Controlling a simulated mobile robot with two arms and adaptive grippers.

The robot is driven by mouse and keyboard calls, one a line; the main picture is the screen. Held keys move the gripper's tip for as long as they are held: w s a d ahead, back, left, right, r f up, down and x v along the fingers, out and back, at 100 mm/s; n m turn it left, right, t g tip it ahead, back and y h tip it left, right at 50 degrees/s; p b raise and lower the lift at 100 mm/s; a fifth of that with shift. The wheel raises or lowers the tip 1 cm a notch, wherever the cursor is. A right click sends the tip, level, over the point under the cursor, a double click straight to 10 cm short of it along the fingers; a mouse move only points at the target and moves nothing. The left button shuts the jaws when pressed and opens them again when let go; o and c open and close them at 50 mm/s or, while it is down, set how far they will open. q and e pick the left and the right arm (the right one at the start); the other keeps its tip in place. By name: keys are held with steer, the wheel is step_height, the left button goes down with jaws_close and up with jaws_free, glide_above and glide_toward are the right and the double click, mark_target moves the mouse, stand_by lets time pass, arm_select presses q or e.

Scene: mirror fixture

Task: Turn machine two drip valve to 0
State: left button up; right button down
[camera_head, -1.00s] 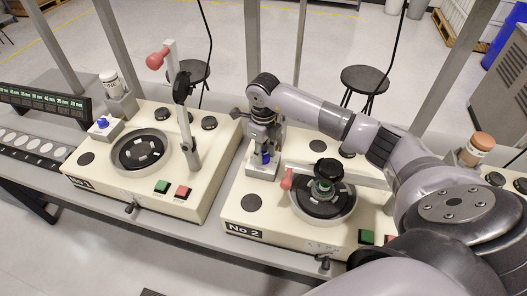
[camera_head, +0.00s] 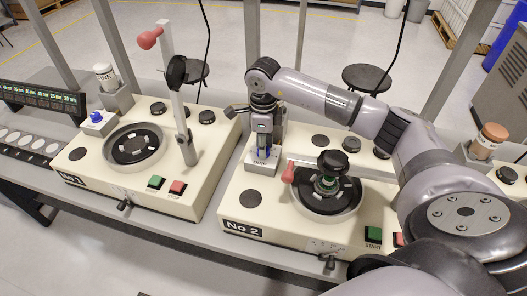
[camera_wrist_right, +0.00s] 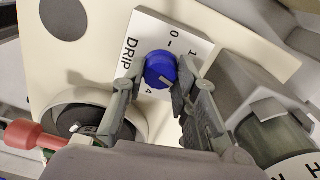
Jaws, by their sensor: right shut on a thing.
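Machine two (camera_head: 235,205), a cream box labelled No 2, stands right of centre in the head view. Its drip valve block (camera_head: 262,169) is at the back left corner. In the right wrist view the blue knob (camera_wrist_right: 160,68) sits on a white plate (camera_wrist_right: 142,40) marked DRIP, with 0, 1 and 4 readable around it. A pale pointer mark shows on the knob's lower side, away from the 0. My right gripper (camera_wrist_right: 155,85) points down over the valve, shut on the knob with a finger on either side. It also shows in the head view (camera_head: 264,148). My left gripper is out of view.
Machine two's round plate (camera_head: 328,205) carries a dark-knobbed fitting under an arm with a red handle (camera_head: 288,172). Its green start button (camera_head: 373,234) is at the front right. Machine one (camera_head: 75,195) stands left, across a narrow gap, with its arm raised.

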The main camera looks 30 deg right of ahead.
steer(key=n+b, duration=0.3)
steer(key=n, duration=0.1)
steer(key=shift+f+n+b, duration=0.15)
steer(key=shift+n+b, duration=0.2)
steer(key=shift+n, duration=0.05)
steer(key=n+b, duration=0.3)
steer(key=n, duration=0.2)
steer(key=n+b, duration=0.3)
steer(key=n, duration=0.2)
steer(key=shift+n, duration=0.4)
steer(key=n+b, duration=0.1)
steer(key=n, duration=0.4)
steer(key=shift+r+n+b, duration=0.2)
steer(key=shift+n+b, duration=0.1)
steer(key=shift+b, duration=0.1)
steer(key=c, duration=1.2)
jaws_free()
steer(key=shift+c, duration=0.2)
step_height(320, 180, up, 12)
